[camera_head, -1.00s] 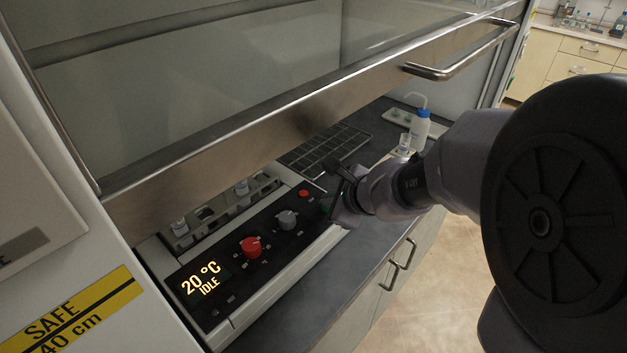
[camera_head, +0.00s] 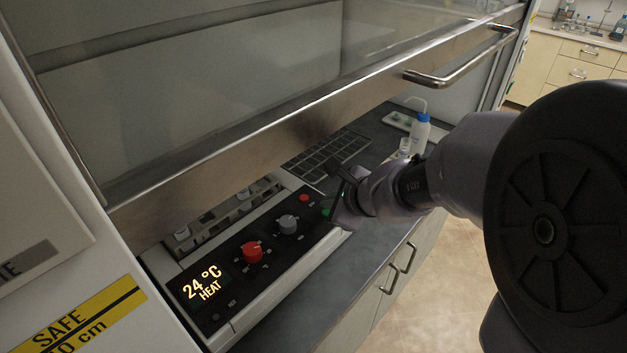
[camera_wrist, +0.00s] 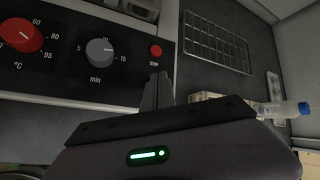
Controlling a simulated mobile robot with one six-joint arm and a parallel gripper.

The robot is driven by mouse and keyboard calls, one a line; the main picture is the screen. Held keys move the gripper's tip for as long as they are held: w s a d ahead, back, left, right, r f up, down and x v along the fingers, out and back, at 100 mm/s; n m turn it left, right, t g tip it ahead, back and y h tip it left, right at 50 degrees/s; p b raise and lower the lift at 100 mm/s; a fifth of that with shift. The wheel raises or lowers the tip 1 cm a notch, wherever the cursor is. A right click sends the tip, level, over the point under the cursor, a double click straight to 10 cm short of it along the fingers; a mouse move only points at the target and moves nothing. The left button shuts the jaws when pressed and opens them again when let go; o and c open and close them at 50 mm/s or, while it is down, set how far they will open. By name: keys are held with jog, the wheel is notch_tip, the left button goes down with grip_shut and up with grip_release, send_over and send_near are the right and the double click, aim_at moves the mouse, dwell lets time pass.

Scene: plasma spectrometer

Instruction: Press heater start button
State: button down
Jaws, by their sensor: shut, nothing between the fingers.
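The heater block's black control panel (camera_head: 236,283) lies under the raised sash. Its display (camera_head: 202,284) reads 24 °C HEAT. A red temperature knob (camera_head: 253,252), a grey minutes knob (camera_head: 288,224) and a small red button (camera_head: 304,198) sit along the panel. A green button (camera_head: 327,211) shows partly beside my gripper. In the wrist view the red button (camera_wrist: 155,51) and grey knob (camera_wrist: 100,51) are clear, and the green button is hidden behind my fingers. My gripper (camera_wrist: 158,90) is shut and empty, its tips at the panel's right end; contact is hidden.
The sash with its metal handle (camera_head: 460,62) hangs above the panel and arm. A wire rack (camera_head: 328,156) and a blue-capped wash bottle (camera_head: 420,132) stand behind my gripper. Vials sit in the block behind the panel. The counter front (camera_head: 300,300) is clear.

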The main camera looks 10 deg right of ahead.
jog(key=shift+r, duration=0.2)
notch_tip(320, 180, up, 5)
jog(key=p, duration=0.4)
jog(key=shift+r+p, duration=0.1)
jog(key=shift+p, duration=0.25)
dwell(0.4)
jog(key=s+a+r+n+g+y, duration=0.1)
jog(key=s+a+r+n, duration=0.3)
jog(key=s+n, duration=0.25)
jog(key=s+a+r+n+g+y, duration=0.1)
jog(key=s+a+r+n, duration=0.25)
jog(key=s+n, duration=0.35)
jog(key=s+d+f+n+g+h, duration=0.1)
jog(key=s+n, duration=0.4)
jog(key=s, duration=0.5)
jog(key=shift+s+d+f+h, duration=0.2)
jog(key=shift+s+d+h, duration=0.15)
jog(key=shift+d+h, duration=0.65)
